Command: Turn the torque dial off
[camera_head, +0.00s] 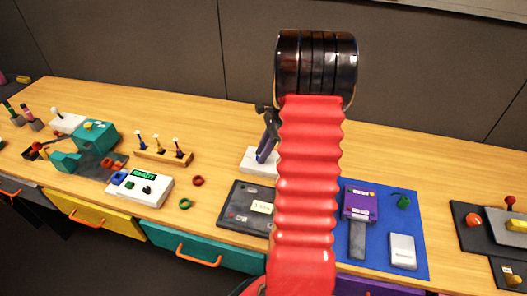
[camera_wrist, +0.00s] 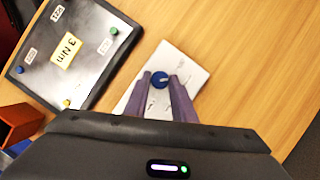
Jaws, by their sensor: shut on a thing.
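The torque dial is a round blue knob (camera_wrist: 160,80) with a pale pointer mark, on a white plate (camera_wrist: 192,72). In the head view the white plate (camera_head: 250,166) lies on the table left of my red arm, and the dial is hidden there. My gripper (camera_wrist: 161,78) has its two purple fingers on either side of the knob, shut on it. In the head view my gripper (camera_head: 266,150) reaches down to the plate. The plate's markings are partly covered by the fingers and too small to read.
A dark panel (camera_head: 234,220) with a yellow "3 Nm" label (camera_wrist: 67,50) lies beside the plate. A blue mat (camera_head: 416,222) with a purple device (camera_head: 360,202) lies to the right. Bare wood surrounds the plate's far side.

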